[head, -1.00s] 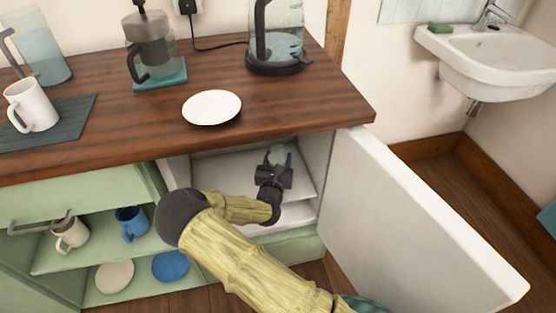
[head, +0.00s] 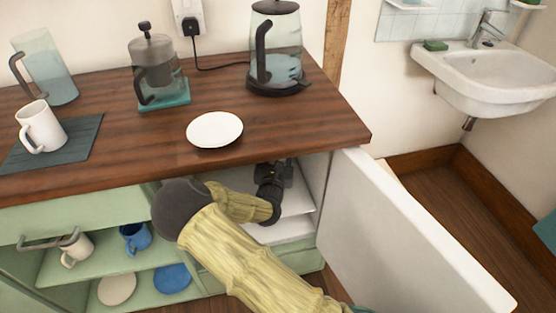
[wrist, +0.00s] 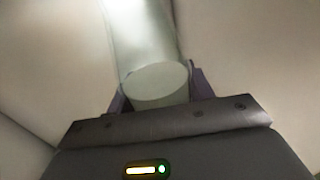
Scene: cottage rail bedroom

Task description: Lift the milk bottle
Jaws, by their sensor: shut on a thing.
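My gripper (head: 274,174) is inside the open white fridge compartment below the countertop, just under the counter's front edge. In the wrist view my gripper (wrist: 157,88) is shut on the milk bottle (wrist: 156,80), a pale, whitish cylinder with a flat round end facing the camera. The bottle sits between the two dark fingers. In the head view the bottle is hidden behind my gripper and the counter edge. I cannot tell whether it touches the shelf (head: 298,203).
The white fridge door (head: 405,230) stands open on the right. The wooden countertop (head: 300,135) overhangs close above my gripper, with a white plate (head: 214,129) and a kettle (head: 276,50) on it. Green shelves with mugs (head: 135,238) are on the left.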

